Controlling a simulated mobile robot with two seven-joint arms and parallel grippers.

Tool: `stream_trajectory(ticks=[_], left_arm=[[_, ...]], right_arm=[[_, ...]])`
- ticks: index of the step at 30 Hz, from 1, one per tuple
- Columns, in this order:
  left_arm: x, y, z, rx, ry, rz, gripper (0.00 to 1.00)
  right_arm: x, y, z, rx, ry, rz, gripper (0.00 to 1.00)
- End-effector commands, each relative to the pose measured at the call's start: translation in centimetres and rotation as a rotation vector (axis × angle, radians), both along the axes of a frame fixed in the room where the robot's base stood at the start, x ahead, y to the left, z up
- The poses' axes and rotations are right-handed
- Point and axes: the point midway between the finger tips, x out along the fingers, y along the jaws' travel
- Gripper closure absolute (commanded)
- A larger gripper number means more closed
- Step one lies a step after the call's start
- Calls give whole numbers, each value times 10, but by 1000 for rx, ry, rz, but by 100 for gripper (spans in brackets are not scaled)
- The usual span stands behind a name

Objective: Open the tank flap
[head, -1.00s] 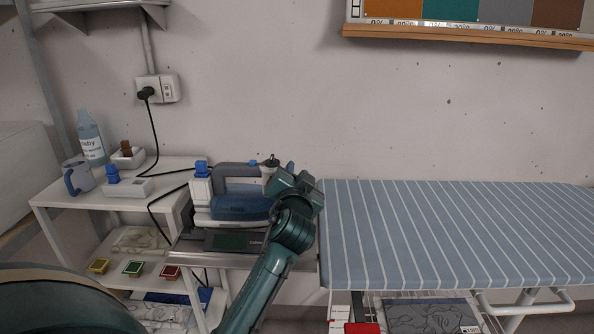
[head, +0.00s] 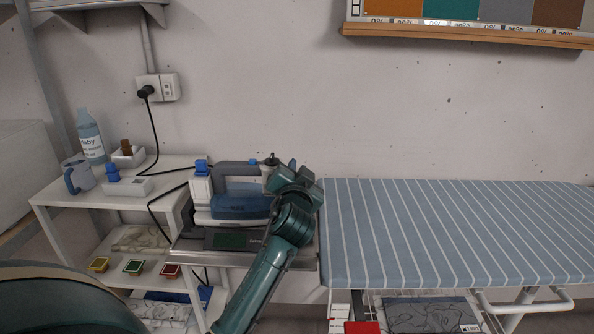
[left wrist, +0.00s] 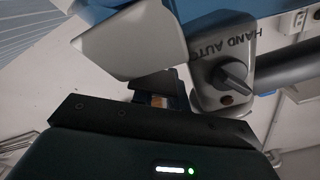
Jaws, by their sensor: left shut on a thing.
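The steam iron (head: 237,206), with a blue body and grey handle, stands on its station left of the ironing board. My left gripper (head: 283,177) is at the iron's right end and hides part of it. In the left wrist view the gripper (left wrist: 156,88) is close to the grey housing with the HAND AUTO knob (left wrist: 231,76) and a pale pointed part (left wrist: 132,42). It is shut on a small part, apparently the flap; the grip itself is mostly hidden. My right gripper is not in view.
A striped ironing board (head: 450,230) lies close to the right of my left arm. A white shelf (head: 70,195) with a mug (head: 78,180), a bottle (head: 91,140) and small items stands at left. A black cord (head: 155,130) runs from the wall socket to the iron.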

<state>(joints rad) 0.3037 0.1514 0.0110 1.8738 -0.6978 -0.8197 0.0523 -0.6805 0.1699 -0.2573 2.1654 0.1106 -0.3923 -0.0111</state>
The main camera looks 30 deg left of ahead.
Motion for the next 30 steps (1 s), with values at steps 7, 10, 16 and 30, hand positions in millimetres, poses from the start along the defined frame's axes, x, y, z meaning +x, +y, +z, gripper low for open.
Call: stream_trajectory(ticks=[7,10,16,30], left_arm=[[2,-2,3,67,43,0,100],[3,-4,5,120,75,-2,100],[6,-9,7,267,166,-1,100],[13,-21,4,623,381,-2,100]], right_arm=[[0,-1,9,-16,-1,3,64],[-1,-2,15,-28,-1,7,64],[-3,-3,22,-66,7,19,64],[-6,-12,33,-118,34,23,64]])
